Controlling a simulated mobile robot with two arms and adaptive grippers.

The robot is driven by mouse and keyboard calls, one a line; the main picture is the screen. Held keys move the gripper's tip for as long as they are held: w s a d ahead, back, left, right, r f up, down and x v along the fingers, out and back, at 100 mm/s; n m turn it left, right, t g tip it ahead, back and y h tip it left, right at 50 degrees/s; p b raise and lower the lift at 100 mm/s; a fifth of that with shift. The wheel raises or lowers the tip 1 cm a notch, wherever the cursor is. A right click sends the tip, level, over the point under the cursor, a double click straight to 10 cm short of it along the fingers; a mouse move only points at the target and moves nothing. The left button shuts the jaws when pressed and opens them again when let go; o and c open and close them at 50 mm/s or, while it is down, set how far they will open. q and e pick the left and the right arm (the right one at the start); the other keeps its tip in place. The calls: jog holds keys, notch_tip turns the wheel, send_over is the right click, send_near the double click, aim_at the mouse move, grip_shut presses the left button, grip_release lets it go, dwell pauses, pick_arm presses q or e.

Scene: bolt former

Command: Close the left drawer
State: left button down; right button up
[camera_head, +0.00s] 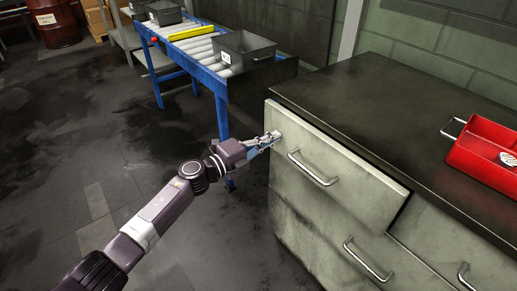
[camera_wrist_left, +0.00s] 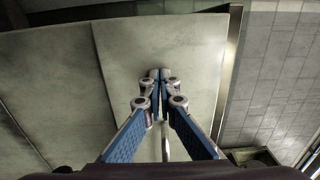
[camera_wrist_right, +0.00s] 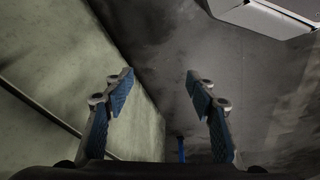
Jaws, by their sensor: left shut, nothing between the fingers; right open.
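The left drawer (camera_head: 335,160) is the pale upper drawer of the cabinet in the head view, with a metal bar handle (camera_head: 313,170). Its front stands a little proud of the cabinet, with a dark gap at its right end. My left gripper (camera_head: 273,137) is shut and empty, its tips at the upper left part of the drawer front. In the left wrist view the shut fingertips (camera_wrist_left: 160,75) point at the pale drawer front (camera_wrist_left: 195,60); I cannot tell whether they touch it. My right gripper (camera_wrist_right: 160,84) is open and empty beside a pale panel, outside the head view.
The dark countertop (camera_head: 370,105) carries a red toolbox (camera_head: 484,152) at the right. A lower drawer handle (camera_head: 366,260) sits below the left drawer. A blue roller conveyor (camera_head: 222,98) with a grey bin (camera_head: 243,50) stands behind. The floor to the left is clear.

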pick_arm(q)
jog(key=b+x, duration=0.1)
jog(key=x, duration=0.2)
jog(key=shift+f, duration=0.1)
jog(key=shift+d+r, duration=0.1)
jog(key=shift+r, duration=0.15)
pick_arm(e)
jog(key=shift+r, duration=2.55)
pick_arm(q)
jog(key=shift+w, duration=0.1)
